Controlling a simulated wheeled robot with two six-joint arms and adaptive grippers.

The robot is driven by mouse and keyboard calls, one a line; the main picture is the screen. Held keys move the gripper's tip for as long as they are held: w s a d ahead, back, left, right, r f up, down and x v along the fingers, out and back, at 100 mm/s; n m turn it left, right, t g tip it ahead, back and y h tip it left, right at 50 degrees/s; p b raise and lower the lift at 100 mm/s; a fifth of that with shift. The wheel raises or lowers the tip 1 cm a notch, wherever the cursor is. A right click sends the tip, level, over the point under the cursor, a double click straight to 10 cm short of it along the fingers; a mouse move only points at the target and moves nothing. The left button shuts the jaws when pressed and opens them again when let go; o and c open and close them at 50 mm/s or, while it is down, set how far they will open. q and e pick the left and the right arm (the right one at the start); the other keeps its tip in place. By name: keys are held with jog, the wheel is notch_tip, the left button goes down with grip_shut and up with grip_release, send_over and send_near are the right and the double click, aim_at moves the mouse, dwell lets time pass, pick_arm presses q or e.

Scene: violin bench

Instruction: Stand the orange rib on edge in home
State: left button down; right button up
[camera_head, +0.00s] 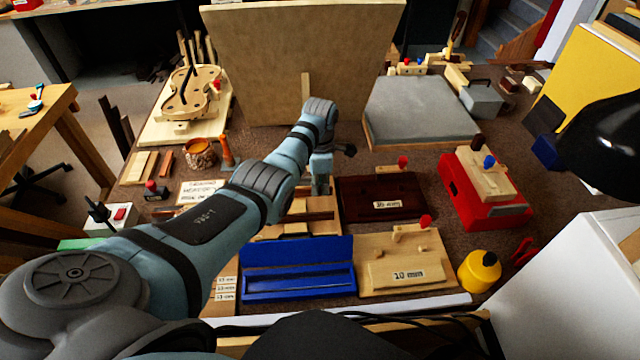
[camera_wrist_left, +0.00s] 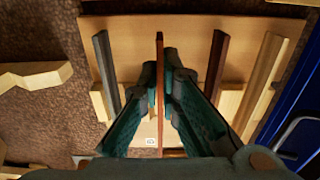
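The orange rib (camera_wrist_left: 160,105) is a thin strip in the middle of the left wrist view. It stands on edge over a pale wooden board (camera_wrist_left: 132,45), between the two fingers of my left gripper (camera_wrist_left: 161,75). The fingers lie close against both its sides and look shut on it. Whether its lower edge touches the board is hidden. In the head view my left gripper (camera_head: 321,185) points down at this board, and the arm hides much of it. I cannot make out which spot is home. My right gripper is in neither view.
In the left wrist view, a dark strip (camera_wrist_left: 106,70) stands left of the rib; a brown strip (camera_wrist_left: 217,65) and a pale strip (camera_wrist_left: 262,80) stand right. In the head view, a blue tray (camera_head: 297,291) lies in front and a dark board (camera_head: 365,193) lies right.

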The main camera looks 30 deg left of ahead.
pick_arm(q)
jog(key=shift+f+b, duration=0.3)
jog(key=shift+f, duration=0.45)
jog(key=shift+s+f, duration=0.1)
jog(key=shift+f, duration=0.2)
jog(key=c, duration=1.7)
grip_release()
notch_tip(320, 180, up, 12)
jog(key=shift+r, duration=0.1)
